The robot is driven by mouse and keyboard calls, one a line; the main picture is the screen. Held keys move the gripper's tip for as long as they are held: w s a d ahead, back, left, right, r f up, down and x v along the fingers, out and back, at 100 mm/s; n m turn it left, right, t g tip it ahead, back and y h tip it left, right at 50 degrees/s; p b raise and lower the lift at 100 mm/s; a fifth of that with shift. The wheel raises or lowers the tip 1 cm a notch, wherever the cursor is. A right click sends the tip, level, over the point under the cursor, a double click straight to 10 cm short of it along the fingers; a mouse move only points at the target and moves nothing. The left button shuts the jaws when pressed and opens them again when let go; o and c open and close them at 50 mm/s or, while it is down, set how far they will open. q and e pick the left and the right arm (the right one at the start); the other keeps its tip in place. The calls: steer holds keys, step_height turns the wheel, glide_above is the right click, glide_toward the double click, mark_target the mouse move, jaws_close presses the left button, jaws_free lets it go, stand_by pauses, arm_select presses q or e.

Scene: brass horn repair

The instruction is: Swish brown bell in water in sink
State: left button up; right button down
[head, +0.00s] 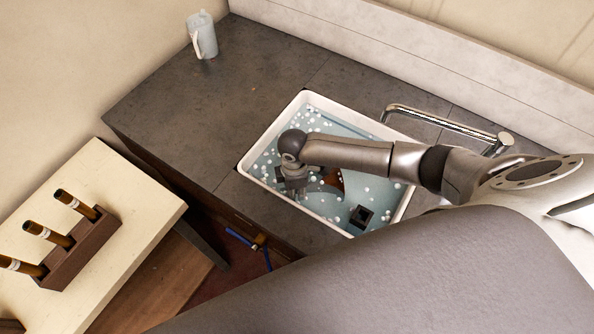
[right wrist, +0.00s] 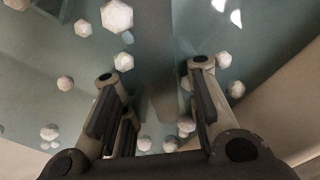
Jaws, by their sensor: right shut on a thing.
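The sink (head: 402,213) is white-rimmed and holds blue-green water with many white bubbles or beads. My right gripper (head: 293,186) reaches down into the sink, at the water near its left side. A brown, curved piece of the bell (head: 333,181) shows beside the gripper, partly hidden by my right arm. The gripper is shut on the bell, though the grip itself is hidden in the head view. In the right wrist view, the fingers (right wrist: 153,80) stand apart with a dim grey-green strip between them; what it is I cannot tell. My left gripper is out of view.
A chrome faucet (head: 445,121) arches over the sink's back right. A wooden rack (head: 82,247) with brown tubes sits on the pale table (head: 147,197). A dark square (head: 361,216) shows in the sink.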

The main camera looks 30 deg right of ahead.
steer(key=shift+w+a+b, duration=0.3)
steer(key=shift+w+a, duration=0.25)
steer(key=shift+w, duration=0.35)
